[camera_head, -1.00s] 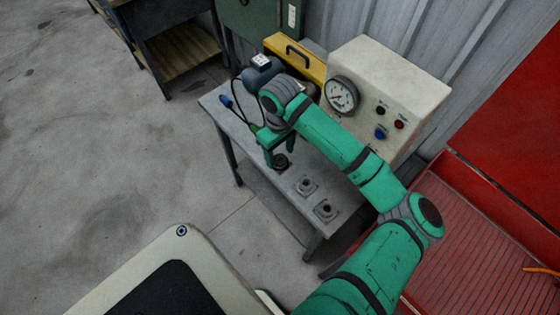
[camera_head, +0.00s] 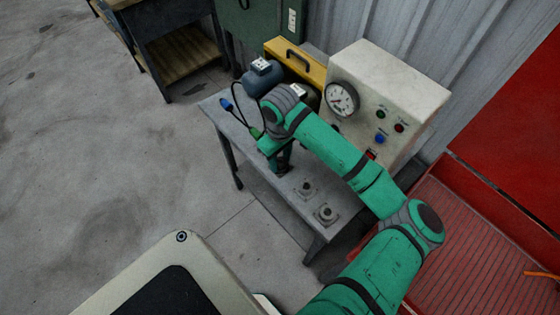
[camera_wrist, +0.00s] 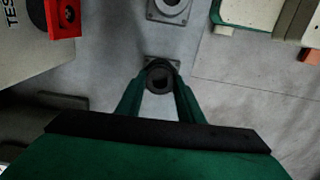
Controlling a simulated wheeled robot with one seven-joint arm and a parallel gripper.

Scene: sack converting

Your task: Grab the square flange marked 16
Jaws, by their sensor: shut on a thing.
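Two more square flanges lie on the bench, one in the middle (camera_head: 306,187) and one to the right (camera_head: 326,213). One of them also shows at the top of the wrist view (camera_wrist: 169,9). No number is readable on any flange.
A yellow case (camera_head: 311,68) stands behind. Open floor lies to the left.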

